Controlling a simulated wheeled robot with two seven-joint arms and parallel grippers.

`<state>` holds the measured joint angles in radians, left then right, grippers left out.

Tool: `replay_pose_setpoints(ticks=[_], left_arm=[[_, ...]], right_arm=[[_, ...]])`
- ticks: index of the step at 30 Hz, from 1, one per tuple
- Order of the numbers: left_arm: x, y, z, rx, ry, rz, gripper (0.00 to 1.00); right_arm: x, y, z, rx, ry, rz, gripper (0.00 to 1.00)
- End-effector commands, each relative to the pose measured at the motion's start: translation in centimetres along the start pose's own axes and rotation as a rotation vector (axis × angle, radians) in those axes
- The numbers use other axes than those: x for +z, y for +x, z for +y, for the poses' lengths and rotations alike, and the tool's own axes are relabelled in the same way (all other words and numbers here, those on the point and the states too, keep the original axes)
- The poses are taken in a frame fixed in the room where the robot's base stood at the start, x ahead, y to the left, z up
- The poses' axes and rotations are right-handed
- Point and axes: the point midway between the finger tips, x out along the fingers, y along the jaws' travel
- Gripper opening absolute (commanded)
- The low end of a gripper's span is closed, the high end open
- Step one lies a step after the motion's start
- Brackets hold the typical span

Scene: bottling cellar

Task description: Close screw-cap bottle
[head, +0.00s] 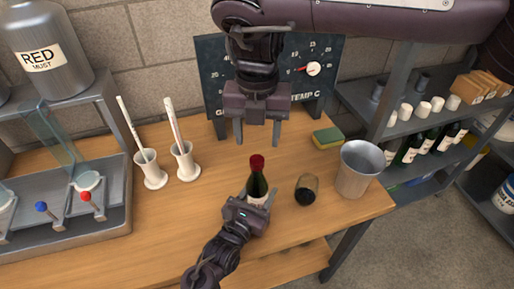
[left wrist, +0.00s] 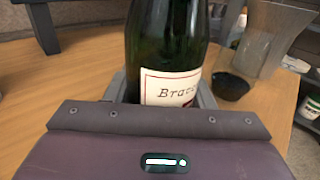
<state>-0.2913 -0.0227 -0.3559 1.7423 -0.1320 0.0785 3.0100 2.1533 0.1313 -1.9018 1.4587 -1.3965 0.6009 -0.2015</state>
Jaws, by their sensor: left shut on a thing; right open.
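A dark green wine bottle (head: 257,186) stands upright on the wooden table, with a red cap (head: 257,162) at its top. I cannot tell from here how tightly the cap sits. My left gripper (head: 252,203) is shut around the bottle's lower body. The left wrist view shows the bottle's green glass (left wrist: 168,35) and white label between the fingers; its neck and top are out of that view. My right gripper (head: 258,138) is open and empty, pointing down, and appears above the bottle in the head view, apart from the cap.
A glass of dark wine (head: 306,190) and a metal bucket (head: 358,168) stand right of the bottle. A sponge (head: 328,138) lies behind them. Two white cylinders with thermometers (head: 184,160) stand left. A dark dial board (head: 212,75) is at the back.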

Motion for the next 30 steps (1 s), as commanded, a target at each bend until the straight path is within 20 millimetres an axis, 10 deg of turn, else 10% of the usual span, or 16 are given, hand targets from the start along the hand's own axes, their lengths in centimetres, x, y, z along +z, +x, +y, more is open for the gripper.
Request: replay_pose_setpoints(ticks=[9,20,21,30], left_arm=[[0.0,0.0,0.0,0.000,0.000,0.000,0.00],[0.0,0.0,0.0,0.000,0.000,0.000,0.00],[0.0,0.0,0.0,0.000,0.000,0.000,0.50],[0.0,0.0,0.0,0.000,0.000,0.000,0.74]], right_arm=[[0.1,-5.2,0.0,-0.001,0.000,-0.002,0.53],[0.0,-5.8,0.0,0.000,-0.001,0.001,0.53],[0.0,-5.8,0.0,0.000,-0.001,0.001,0.53],[0.0,-5.8,0.0,0.000,0.000,0.001,0.53]])
